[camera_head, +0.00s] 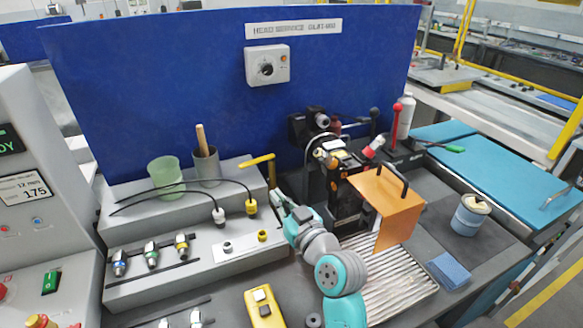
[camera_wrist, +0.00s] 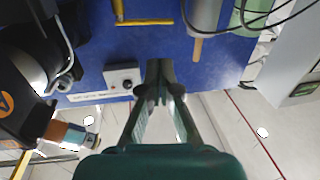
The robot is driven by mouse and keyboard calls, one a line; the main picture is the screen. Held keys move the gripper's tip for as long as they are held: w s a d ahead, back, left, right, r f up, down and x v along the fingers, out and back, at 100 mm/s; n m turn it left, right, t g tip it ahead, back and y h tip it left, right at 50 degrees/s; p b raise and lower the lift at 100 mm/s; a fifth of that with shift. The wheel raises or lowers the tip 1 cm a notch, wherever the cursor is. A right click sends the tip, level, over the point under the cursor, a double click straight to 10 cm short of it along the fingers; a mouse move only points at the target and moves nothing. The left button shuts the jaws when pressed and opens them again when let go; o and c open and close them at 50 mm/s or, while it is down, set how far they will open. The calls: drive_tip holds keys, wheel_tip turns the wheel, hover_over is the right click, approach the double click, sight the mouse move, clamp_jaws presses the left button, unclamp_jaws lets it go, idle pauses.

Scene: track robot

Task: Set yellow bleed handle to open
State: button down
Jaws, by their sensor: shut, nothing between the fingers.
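The yellow bleed handle (camera_head: 257,161) shows in the head view at the right end of the grey stepped bench unit, in front of the blue panel. Its long arm lies nearly level, pointing left, and a stem drops from its right end. In the wrist view a yellow bent bar (camera_wrist: 145,21) lies at the top edge, partly cut off. My gripper (camera_head: 277,194) is just below and right of the handle in the head view. In the wrist view my gripper (camera_wrist: 160,88) has its fingertips together and empty, apart from the yellow bar.
A black machine with an orange plate (camera_head: 390,205) stands close right of my arm. A grey cup (camera_head: 207,168) and green cup (camera_head: 165,175) stand left of the handle. Black hoses with white and yellow ends cross the unit. A dial box (camera_head: 267,65) is on the panel.

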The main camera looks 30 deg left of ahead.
approach(257, 161)
drive_tip(key=w+a, duration=0.1)
drive_tip(key=a, duration=0.5)
drive_tip(key=shift+w+a+f, duration=0.15)
drive_tip(key=shift+w+a, duration=0.15)
drive_tip(key=shift+a, duration=0.2)
drive_tip(key=shift+w+a, duration=0.3)
drive_tip(key=shift+a, duration=0.35)
